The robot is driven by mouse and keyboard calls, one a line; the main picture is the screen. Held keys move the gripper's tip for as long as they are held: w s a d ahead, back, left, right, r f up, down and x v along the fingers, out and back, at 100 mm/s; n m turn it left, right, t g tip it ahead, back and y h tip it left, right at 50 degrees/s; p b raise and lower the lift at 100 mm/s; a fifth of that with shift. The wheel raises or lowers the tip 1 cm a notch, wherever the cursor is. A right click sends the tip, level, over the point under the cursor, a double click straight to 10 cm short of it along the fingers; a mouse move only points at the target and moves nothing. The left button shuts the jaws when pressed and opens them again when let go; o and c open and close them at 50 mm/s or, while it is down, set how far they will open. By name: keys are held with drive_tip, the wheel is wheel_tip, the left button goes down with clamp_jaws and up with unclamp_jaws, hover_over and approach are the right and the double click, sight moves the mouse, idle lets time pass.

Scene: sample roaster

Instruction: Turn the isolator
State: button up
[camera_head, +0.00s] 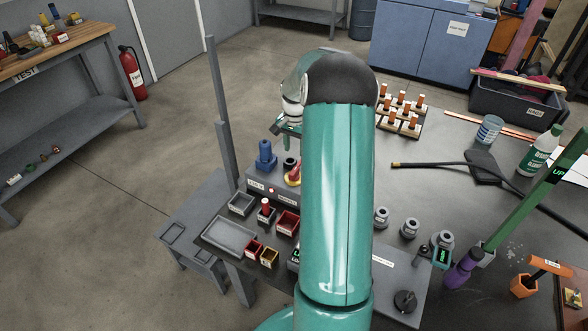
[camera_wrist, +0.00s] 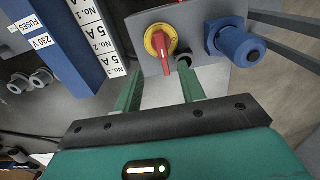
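The isolator (camera_wrist: 160,42) is a red rotary handle on a round yellow plate, on a grey panel (camera_wrist: 205,22) at the top of the wrist view. Its red handle runs nearly up and down in that picture, its lower end toward my gripper. The isolator also shows in the head view (camera_head: 294,174), partly hidden by my arm. My gripper (camera_wrist: 160,76) has its two green fingers spread apart with nothing between them. The fingers point toward the isolator, and the handle lines up with the gap between them. I see no contact. In the head view my arm hides most of the gripper.
A blue connector (camera_wrist: 236,43) stands right of the isolator, and a small dark knob (camera_wrist: 184,62) sits just below right. A blue block marked 230 V (camera_wrist: 62,38) and a white label strip (camera_wrist: 95,35) are at left. Small trays (camera_head: 229,236) stand in front of the panel.

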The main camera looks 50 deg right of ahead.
sight(294, 170)
wheel_tip(294, 170, down, 11)
drive_tip(key=shift+w+a+r, duration=0.1)
drive_tip(key=shift+r, duration=0.1)
clamp_jaws()
